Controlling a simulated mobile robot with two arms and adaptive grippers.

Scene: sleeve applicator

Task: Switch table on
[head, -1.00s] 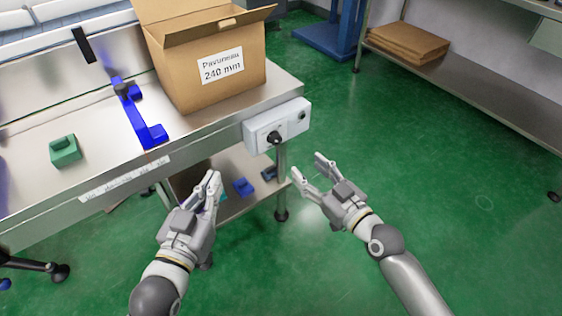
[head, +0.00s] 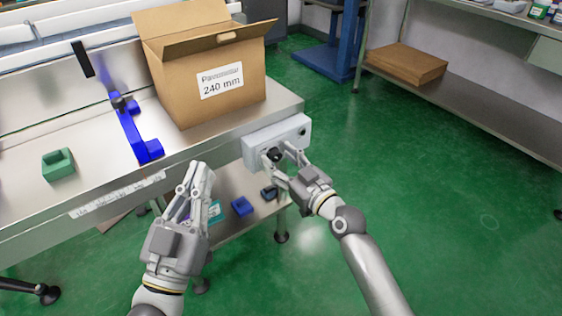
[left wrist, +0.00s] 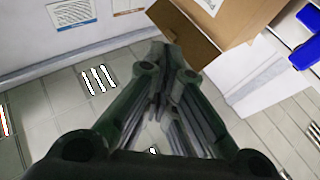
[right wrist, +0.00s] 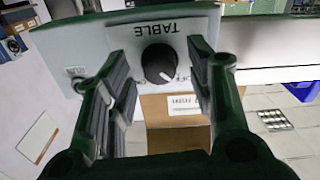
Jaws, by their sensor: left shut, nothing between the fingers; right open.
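The table's control box (head: 262,139) is a light grey panel on the front right edge of the steel table (head: 195,151). Its black rotary knob (head: 273,154) has a white mark and also shows in the right wrist view (right wrist: 160,64), below the word TABLE. My right gripper (head: 283,160) is open at the box. In the right wrist view its fingers (right wrist: 158,100) stand on either side of the knob, with gaps visible on both sides. My left gripper (head: 204,166) is shut and empty in front of the table, left of the box.
A cardboard box (head: 205,85) labelled 240 mm stands on the table above the control box. A blue fixture (head: 135,135) and a green block (head: 58,164) are on the tabletop. A lower shelf (head: 228,225) holds small blue parts.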

